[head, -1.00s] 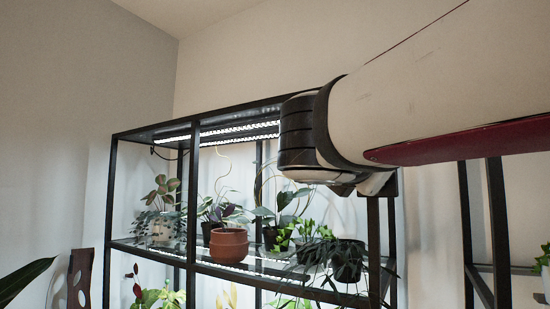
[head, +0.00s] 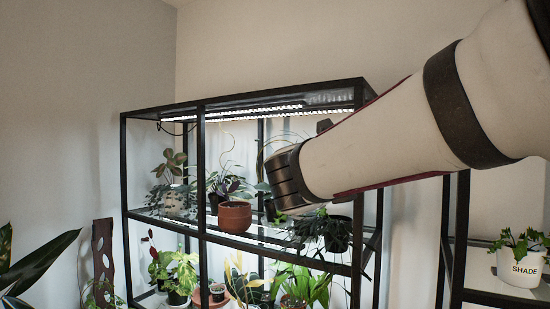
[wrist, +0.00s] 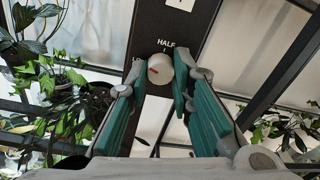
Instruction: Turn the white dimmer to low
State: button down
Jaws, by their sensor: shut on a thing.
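The white dimmer (wrist: 160,63) is a round knob with a short red mark on the left part of its face, in the wrist view. It sits on a dark panel (wrist: 178,33) lettered HALF above the knob, with a partly hidden label beginning with L at its left. My gripper (wrist: 160,78) has green-padded fingers, one on each side of the knob, and is shut on it. In the head view my arm covers the gripper, and the dimmer cannot be made out.
A black shelf rack (head: 199,170) holds several potted plants, including a terracotta pot (head: 235,217) and a dark pot (head: 337,236). A white pot lettered SHADE (head: 519,268) stands on another rack at right. Leaves and dark bars lie close around the gripper.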

jog(key=shift+f+n+p, duration=0.25)
jog(key=shift+n+p, duration=0.7)
jog(key=shift+n, duration=0.75)
jog(key=shift+d, duration=0.1)
jog(key=c, duration=1.4)
grip_release()
jog(key=shift+r, duration=0.1)
jog(key=v, duration=1.2)
